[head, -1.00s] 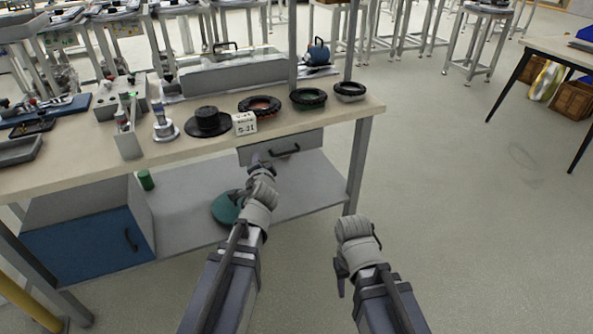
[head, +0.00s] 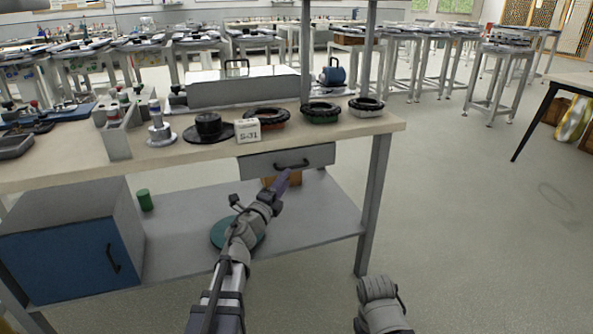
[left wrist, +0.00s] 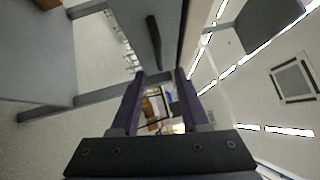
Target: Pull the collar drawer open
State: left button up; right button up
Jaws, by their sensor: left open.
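The collar drawer (head: 256,167) is a grey box front under the workbench top, with a black bar handle (head: 291,163). It looks closed. My left gripper (head: 282,180) is open, just below and in front of the handle, with its purple-grey fingers pointing up at it. In the left wrist view the handle (left wrist: 153,40) lies beyond the tips of the open fingers (left wrist: 160,76), with nothing between them. The handle looks apart from the fingers. Of my right arm only a grey wrist part shows at the bottom edge; its fingers do not show.
The workbench top (head: 195,152) carries several rings, a black flanged part (head: 208,128) and a white label block (head: 248,130). A blue-fronted cabinet (head: 75,255), a green cylinder (head: 145,200) and a green disc (head: 222,235) are on the lower shelf. Floor at right is clear.

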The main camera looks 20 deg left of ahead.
aim_at(295, 167)
pick_arm(q)
jog(key=p+x, duration=0.1)
jog(key=x, duration=0.6)
jog(key=shift+w, duration=0.3)
grip_shut()
dwell(1.1)
